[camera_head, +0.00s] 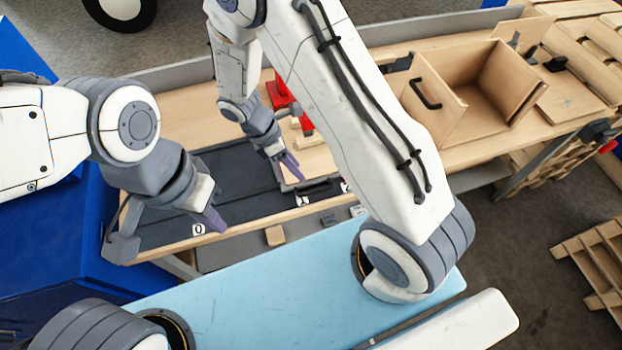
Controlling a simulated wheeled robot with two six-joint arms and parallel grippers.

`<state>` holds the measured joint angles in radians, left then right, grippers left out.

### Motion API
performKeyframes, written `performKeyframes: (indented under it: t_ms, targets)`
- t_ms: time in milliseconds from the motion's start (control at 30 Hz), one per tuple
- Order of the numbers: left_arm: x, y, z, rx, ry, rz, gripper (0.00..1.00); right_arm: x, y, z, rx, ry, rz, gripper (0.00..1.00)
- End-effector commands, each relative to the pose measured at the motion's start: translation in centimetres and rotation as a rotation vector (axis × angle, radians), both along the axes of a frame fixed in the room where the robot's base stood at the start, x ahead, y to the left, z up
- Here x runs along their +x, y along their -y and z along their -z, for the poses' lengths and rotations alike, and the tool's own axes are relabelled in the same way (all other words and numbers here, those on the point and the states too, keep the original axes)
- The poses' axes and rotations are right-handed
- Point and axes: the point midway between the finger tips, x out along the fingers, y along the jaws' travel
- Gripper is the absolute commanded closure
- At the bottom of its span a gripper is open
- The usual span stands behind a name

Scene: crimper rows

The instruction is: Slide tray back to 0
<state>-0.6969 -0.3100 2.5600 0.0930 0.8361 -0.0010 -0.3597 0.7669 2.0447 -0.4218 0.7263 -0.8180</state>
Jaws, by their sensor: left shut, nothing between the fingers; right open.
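A light wooden tray (318,160) sits on a dark track (240,177) on the bench, right of my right gripper and partly hidden by my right arm. A dark handle is at its front edge. A white label reading 0 (198,229) is at the left of the front edge. Another label (302,200) is below the tray's front. My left gripper (214,221) is shut and empty, above the track's left end near the 0 label. My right gripper (292,169) is open at the tray's left side; I cannot tell whether it touches.
A red tool (280,93) stands behind the tray, partly hidden. An open cardboard-coloured box (440,104) with a black handle stands on the right of the bench. A small wooden block (275,235) lies below the front edge. The track between 0 and the tray looks clear.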

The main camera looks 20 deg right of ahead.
Motion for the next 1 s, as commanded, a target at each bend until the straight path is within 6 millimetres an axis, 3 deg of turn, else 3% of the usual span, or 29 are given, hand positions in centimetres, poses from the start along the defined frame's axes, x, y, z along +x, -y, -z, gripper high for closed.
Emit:
performKeyframes:
  t_ms: [500,900,933,1000]
  targets:
    - [0.0,0.0,-1.7,0.0,0.0,0.003,1.0,-2.0,3.2,7.7,0.0,-0.003,0.004,0.53]
    - [0.0,0.0,-1.7,0.0,0.0,0.003,1.0,-2.1,3.5,8.6,0.001,0.002,0.004,0.53]
    - [0.0,0.0,-1.7,0.0,0.0,0.003,1.0,-2.1,3.5,8.6,0.001,0.001,0.004,0.57]
    - [0.0,0.0,-1.7,0.0,0.0,0.003,1.0,-2.2,3.5,8.6,0.001,0.001,0.004,0.83]
